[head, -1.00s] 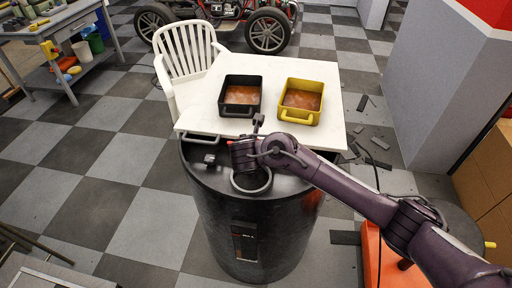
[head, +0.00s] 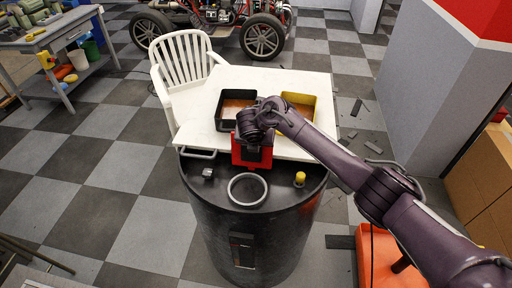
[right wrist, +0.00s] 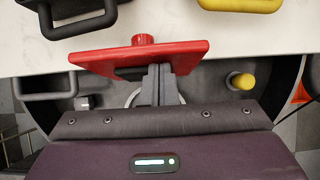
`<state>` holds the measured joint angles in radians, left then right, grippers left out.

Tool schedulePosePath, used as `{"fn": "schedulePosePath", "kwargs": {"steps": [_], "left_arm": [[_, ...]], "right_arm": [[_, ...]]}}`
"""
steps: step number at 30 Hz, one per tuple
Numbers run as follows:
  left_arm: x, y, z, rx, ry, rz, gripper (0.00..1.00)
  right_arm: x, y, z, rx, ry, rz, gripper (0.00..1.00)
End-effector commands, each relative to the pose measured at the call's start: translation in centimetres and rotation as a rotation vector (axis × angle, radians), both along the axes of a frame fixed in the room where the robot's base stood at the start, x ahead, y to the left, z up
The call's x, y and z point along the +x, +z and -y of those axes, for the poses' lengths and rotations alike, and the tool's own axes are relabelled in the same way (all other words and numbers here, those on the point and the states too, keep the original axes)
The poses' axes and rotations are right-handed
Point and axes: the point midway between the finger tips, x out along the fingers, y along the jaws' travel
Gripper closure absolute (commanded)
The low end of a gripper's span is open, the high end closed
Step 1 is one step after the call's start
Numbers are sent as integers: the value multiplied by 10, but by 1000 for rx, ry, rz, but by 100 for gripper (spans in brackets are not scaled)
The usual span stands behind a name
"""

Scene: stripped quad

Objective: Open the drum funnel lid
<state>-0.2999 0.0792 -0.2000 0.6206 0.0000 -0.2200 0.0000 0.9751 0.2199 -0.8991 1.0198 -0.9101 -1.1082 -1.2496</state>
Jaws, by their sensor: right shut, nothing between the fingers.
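The black drum (head: 245,235) stands upright at the near edge of the white table. An open grey ring (head: 247,189), the funnel opening, shows on its top. The red lid (head: 252,153) stands raised behind the ring; in the right wrist view it is a red plate (right wrist: 190,54) with a red knob. My right gripper (right wrist: 160,84) is shut and empty, its fingertips close against the lid's near side; I cannot tell whether they touch. In the head view my right wrist partly covers the lid. My left gripper is not in view.
On the white table (head: 205,110) sit a black tray (head: 222,122) and a yellow tray (head: 314,103), partly behind my arm. The drum top also has a grey handle (head: 198,153) and a yellow cap (head: 300,178). A white chair (head: 180,60) stands behind left.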

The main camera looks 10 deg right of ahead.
Motion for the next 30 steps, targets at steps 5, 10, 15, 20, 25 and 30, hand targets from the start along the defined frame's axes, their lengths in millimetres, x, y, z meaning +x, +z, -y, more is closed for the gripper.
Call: {"fn": "schedulePosePath", "kwargs": {"steps": [5, 10, 15, 20, 25, 30], "left_arm": [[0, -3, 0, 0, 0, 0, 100], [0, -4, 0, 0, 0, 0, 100], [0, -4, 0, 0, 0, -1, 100], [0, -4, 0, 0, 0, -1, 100], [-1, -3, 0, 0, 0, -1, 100], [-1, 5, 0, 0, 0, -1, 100]], "right_arm": [[6, 0, 2, 0, 1, 1, 100], [9, 1, 3, 0, -1, 2, 100], [10, 1, 3, 1, 0, 2, 100], [10, 1, 3, 1, 0, 2, 100], [10, 1, 3, 0, -1, 2, 100], [10, 10, 5, 0, -1, 3, 100]]}}
